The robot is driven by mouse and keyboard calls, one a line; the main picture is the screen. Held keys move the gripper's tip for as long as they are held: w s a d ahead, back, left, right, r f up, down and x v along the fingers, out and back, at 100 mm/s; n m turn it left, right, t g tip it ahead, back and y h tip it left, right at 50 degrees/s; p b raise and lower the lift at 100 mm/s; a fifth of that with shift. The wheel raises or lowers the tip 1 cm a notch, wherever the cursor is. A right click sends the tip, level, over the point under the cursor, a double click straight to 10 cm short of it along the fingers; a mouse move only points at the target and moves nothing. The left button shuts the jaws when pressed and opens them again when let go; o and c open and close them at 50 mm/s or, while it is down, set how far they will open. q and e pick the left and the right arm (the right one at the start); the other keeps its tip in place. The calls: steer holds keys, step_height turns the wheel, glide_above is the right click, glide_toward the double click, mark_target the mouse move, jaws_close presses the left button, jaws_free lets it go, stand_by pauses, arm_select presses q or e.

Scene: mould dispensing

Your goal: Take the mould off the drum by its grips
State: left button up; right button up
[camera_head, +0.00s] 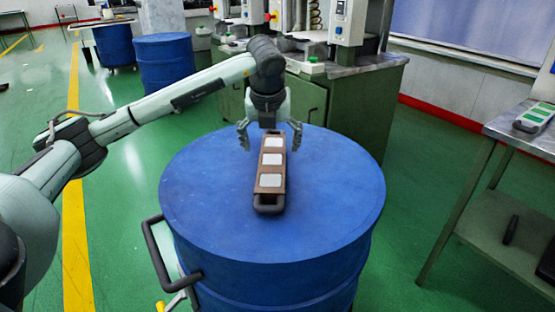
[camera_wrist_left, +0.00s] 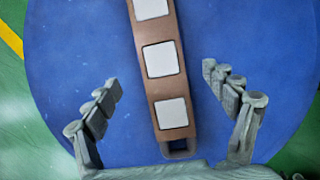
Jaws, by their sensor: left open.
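The mould (camera_head: 271,177) is a long brown bar with white square cavities and dark grips at its ends. It lies on top of the blue drum (camera_head: 210,215), with its near grip (camera_head: 269,208) toward me. My left gripper (camera_head: 270,142) is open above the far end of the mould, its fingers to either side. In the left wrist view the mould (camera_wrist_left: 151,85) runs between the open fingers of the left gripper (camera_wrist_left: 163,90), with clear gaps on both sides. A dark grip (camera_wrist_left: 179,147) shows close to the palm. My right gripper is not in view.
A dark handle (camera_head: 160,255) stands by the drum's near left side. A green cabinet (camera_head: 350,100) with machines is behind the drum. More blue drums (camera_head: 165,62) stand at the back left.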

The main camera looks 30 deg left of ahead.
mark_target(272, 160)
arm_select(q)
steer(key=shift+a+f, duration=0.1)
steer(key=shift+f, duration=0.4)
steer(key=x, duration=0.3)
steer(key=shift+w+f+p, duration=0.25)
steer(key=shift+f+p, duration=0.05)
steer(key=shift+w+f, duration=0.15)
steer(key=shift+f, duration=0.25)
steer(key=shift+w+a+f, duration=0.1)
steer(key=shift+f, duration=0.05)
steer(key=c, duration=1.8)
jaws_close()
steer(key=shift+w, duration=0.1)
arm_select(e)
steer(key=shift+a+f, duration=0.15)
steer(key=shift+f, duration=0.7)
